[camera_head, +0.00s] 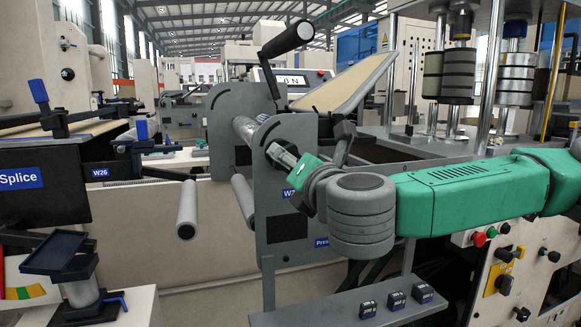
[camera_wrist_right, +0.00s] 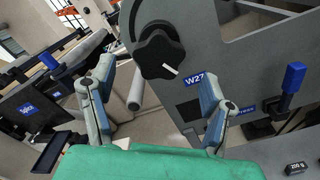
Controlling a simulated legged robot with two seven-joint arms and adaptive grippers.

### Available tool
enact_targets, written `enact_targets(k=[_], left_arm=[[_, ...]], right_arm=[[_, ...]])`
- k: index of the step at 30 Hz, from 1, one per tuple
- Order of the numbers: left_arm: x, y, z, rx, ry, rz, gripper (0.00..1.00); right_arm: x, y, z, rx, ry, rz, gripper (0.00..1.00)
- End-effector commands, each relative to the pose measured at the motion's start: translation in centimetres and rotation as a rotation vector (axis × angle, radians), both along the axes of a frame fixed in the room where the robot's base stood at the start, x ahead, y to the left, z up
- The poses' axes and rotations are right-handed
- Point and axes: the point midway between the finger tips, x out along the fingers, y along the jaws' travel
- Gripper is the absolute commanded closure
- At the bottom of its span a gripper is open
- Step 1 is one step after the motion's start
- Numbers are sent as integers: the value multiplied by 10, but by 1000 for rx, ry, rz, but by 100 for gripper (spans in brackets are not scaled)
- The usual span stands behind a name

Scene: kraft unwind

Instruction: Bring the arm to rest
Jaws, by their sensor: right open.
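My right arm (camera_head: 470,192), green with grey joints, reaches in from the right in the head view, its forearm roughly level. My right gripper (camera_head: 280,156) is in front of the grey side plate labelled W27 (camera_head: 268,210), partly hidden by its own wrist. In the right wrist view the gripper (camera_wrist_right: 155,80) has its two grey fingers wide apart with nothing between them. The black star knob (camera_wrist_right: 159,50) on the plate shows beyond the gap. I cannot tell whether a finger touches the plate. My left gripper is out of view.
A crank handle (camera_head: 287,38) rises above the plate. A shelf (camera_head: 350,305) with small black weights (camera_head: 396,300) is below my wrist. A roller (camera_head: 187,208) and the W26 Splice station (camera_head: 45,190) are at left. A control panel (camera_head: 510,270) is below my forearm.

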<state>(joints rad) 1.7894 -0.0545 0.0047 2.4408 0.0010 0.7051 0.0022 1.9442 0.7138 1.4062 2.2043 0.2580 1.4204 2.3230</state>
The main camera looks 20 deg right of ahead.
Motion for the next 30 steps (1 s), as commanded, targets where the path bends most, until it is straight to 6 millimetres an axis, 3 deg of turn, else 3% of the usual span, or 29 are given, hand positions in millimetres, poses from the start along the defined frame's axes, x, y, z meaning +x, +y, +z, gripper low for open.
enact_targets(k=[6,19,22,26,30], left_arm=[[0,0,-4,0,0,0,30],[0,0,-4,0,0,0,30],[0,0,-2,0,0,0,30],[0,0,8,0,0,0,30],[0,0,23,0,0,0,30]], right_arm=[[-19,-1,0,0,0,0,29],[-21,-1,0,-1,1,1,29],[-21,7,-9,-53,14,20,29],[-27,39,-54,-305,68,122,29],[-54,82,-141,-777,127,342,29]])
